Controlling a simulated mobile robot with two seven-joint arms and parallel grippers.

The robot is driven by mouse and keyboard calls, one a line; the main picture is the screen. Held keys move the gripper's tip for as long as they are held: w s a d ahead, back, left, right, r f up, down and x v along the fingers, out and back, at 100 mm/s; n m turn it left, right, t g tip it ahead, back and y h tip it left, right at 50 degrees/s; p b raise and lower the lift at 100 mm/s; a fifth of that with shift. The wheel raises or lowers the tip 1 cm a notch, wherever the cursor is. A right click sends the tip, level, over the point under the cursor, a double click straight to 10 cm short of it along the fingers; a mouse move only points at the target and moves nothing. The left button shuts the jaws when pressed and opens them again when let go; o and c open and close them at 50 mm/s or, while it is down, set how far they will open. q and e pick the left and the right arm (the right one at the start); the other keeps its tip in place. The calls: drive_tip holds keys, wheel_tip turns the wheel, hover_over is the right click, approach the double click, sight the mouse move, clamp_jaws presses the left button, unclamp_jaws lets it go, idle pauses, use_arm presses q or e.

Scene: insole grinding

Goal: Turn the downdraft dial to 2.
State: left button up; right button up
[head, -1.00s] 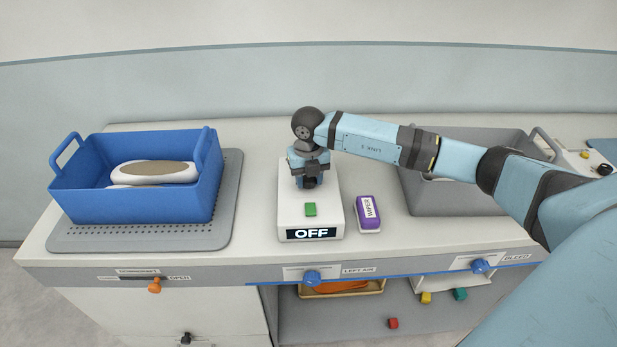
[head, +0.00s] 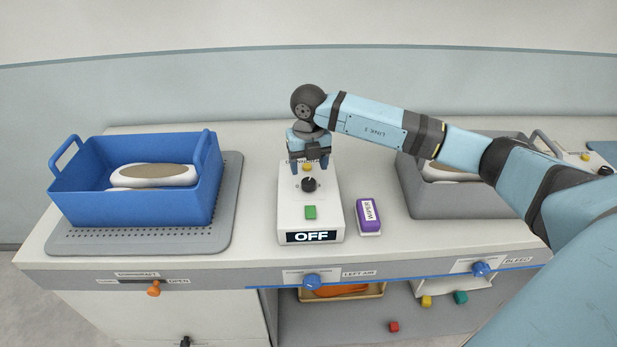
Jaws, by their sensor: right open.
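The white control box (head: 290,217) stands on the bench in the middle of the head view. Its black dial (head: 309,185) sits on the top face, with a yellow button (head: 307,168) behind it and a green button (head: 310,212) in front. The display (head: 311,237) on the box's front reads OFF. My right gripper (head: 310,168) points down just above and behind the dial, open and apart from it. The label behind the dial is partly hidden by the gripper, and the dial's setting is too small to read. My left gripper is not in view.
A blue bin (head: 130,208) with insoles stands on a grey perforated mat (head: 225,215) at left. A grey bin (head: 445,203) stands at right behind my arm. A purple wiper (head: 369,218) lies right of the box. Blue knobs (head: 312,281) and an orange knob (head: 153,288) line the bench front.

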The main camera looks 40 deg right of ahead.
sight(309, 181)
wheel_tip(309, 181, up, 8)
idle(0.6)
